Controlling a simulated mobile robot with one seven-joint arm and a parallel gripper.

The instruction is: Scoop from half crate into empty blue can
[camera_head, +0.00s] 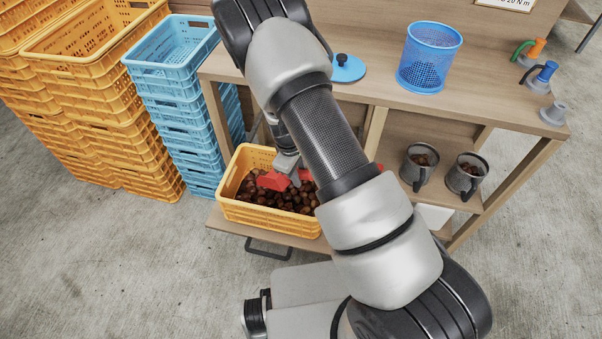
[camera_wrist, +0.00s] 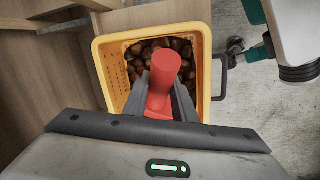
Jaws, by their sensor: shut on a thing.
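A yellow crate (camera_head: 262,216) with brown chestnuts (camera_head: 290,199) in it stands on a low pulled-out shelf. My gripper (camera_head: 287,165) is over the crate and is shut on a red scoop (camera_head: 272,181), whose head is at the chestnuts; my arm hides part of it. In the wrist view, the scoop's red handle (camera_wrist: 164,80) stands between my fingers, with the crate's rim (camera_wrist: 204,60) around it and chestnuts (camera_wrist: 150,48) beyond. I cannot tell how full the scoop is. A blue mesh can (camera_head: 428,60) stands upright on the bench top and looks empty.
A blue lid (camera_head: 347,69) with a black knob lies left of the can. Two grey cups with brown contents (camera_head: 420,163) (camera_head: 467,176) stand on the lower shelf. Stacked yellow crates (camera_head: 90,90) and blue crates (camera_head: 180,80) stand left. Small coloured tools (camera_head: 541,77) stand at the bench's right end.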

